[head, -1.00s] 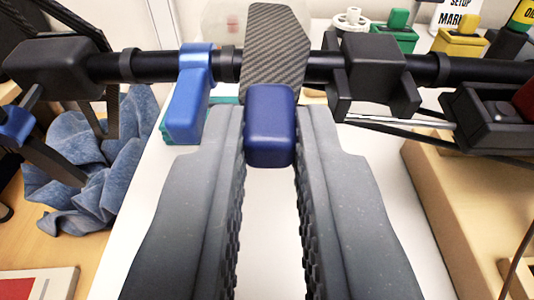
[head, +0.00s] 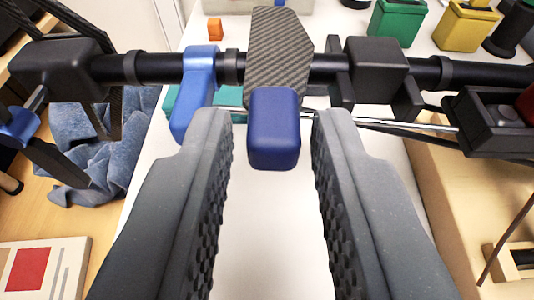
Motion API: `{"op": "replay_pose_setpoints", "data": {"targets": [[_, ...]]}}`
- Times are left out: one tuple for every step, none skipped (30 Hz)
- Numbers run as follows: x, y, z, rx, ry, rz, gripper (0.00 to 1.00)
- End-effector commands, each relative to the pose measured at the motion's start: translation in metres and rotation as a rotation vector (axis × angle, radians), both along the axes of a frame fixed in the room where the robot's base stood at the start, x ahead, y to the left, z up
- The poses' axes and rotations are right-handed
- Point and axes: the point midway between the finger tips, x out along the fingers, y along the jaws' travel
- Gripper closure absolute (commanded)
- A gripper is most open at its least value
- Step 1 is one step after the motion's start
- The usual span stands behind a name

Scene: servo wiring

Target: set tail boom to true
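The black tail boom (head: 125,68) runs across the top of the view, nearly level. A carbon-fibre plate (head: 280,45) stands at its middle, with a dark blue block (head: 274,130) at the plate's near end. My gripper (head: 272,118) is open, with one ridged grey finger on each side of the blue block and a gap on both sides. A lighter blue lever (head: 193,105) hangs from the boom left of the block. A black bracket (head: 378,70) sits on the boom to the right. The boom's right end is out of view.
A blue cloth (head: 95,150) lies at the left, below the boom. Green (head: 397,22) and yellow (head: 465,25) bins stand behind at the right. A wooden tray (head: 450,190) is at the right. A thin metal rod (head: 395,124) runs right behind my right finger. White table lies beneath.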

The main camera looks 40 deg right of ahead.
Motion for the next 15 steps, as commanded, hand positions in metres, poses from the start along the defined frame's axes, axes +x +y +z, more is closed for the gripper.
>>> {"op": "replay_pose_setpoints", "data": {"targets": [[0.0, 0.0, 0.0, 0.0, 0.0, 0.0, 0.76], [0.0, 0.0, 0.0, 0.0, 0.0, 0.0, 0.76], [0.0, 0.0, 0.0, 0.0, 0.0, -0.001, 0.76], [0.0, 0.0, 0.0, 0.0, 0.0, -0.001, 0.76], [-0.001, 0.0, 0.0, 0.0, 0.0, -0.001, 0.76], [-0.002, 0.001, 0.001, 0.001, -0.001, 0.0, 0.76], [-0.003, 0.002, 0.001, 0.001, -0.001, 0.0, 0.76], [-0.005, 0.003, 0.002, 0.001, -0.001, 0.0, 0.76], [-0.008, 0.006, 0.004, 0.001, -0.001, 0.0, 0.76], [-0.011, 0.008, 0.005, 0.0, 0.0, 0.001, 0.76], [-0.014, 0.011, 0.006, 0.0, 0.0, 0.001, 0.76], [-0.02, 0.015, 0.007, 0.0, 0.001, 0.001, 0.76], [-0.024, 0.018, 0.009, 0.0, 0.002, 0.003, 0.76], [-0.028, 0.022, 0.01, 0.0, 0.001, 0.003, 0.76], [-0.034, 0.027, 0.013, 0.001, 0.001, 0.003, 0.76]]}}
